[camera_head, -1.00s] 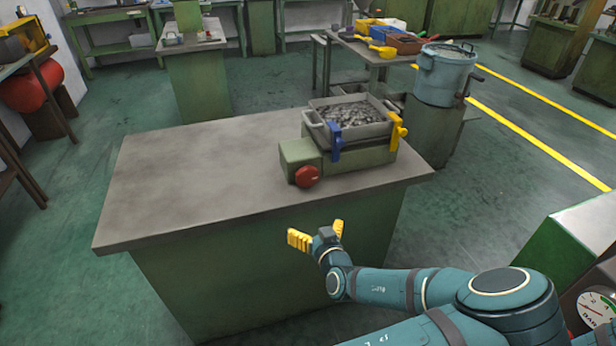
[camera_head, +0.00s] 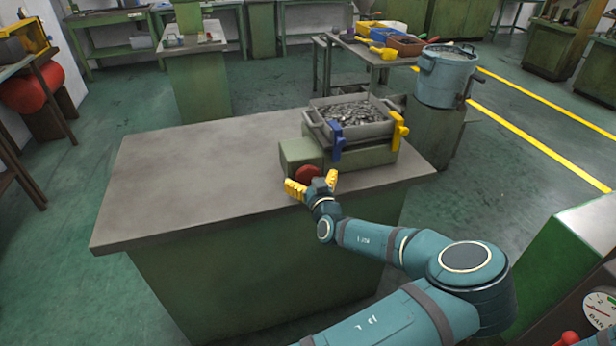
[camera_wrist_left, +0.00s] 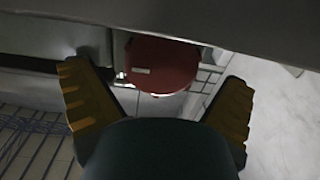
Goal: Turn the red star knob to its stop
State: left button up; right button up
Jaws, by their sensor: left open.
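The red knob (camera_head: 307,173) sits on the front of a small green box (camera_head: 298,153) near the table's front edge. It also shows in the left wrist view as a red, rounded disc (camera_wrist_left: 165,62) with a small pale mark; its lobes are not clear there. My left gripper (camera_head: 312,184) is open at the knob, with its yellow fingers at either side and slightly in front of it. In the left wrist view gaps show between the knob and both fingers. The knob's lower part is partly hidden by the gripper in the head view. My right gripper is not in view.
A grey tray (camera_head: 314,117) of small metal pieces stands on the green base, with blue (camera_head: 336,139) and yellow (camera_head: 399,131) clamps. The table's left part (camera_head: 190,185) is clear. A blue-grey drum (camera_head: 447,77) stands behind at right.

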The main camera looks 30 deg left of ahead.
pick_arm(q)
jog(key=shift+x, duration=0.8)
jog(key=c, duration=1.1)
jog(key=shift+c, duration=0.2)
jog(key=shift+m, duration=0.4)
jog(key=shift+w+d+f+m, duration=0.1)
jog(key=shift+d+m, duration=0.05)
jog(key=shift+m, duration=2.65)
jog(key=o, duration=1.1)
jog(key=shift+o, duration=0.2)
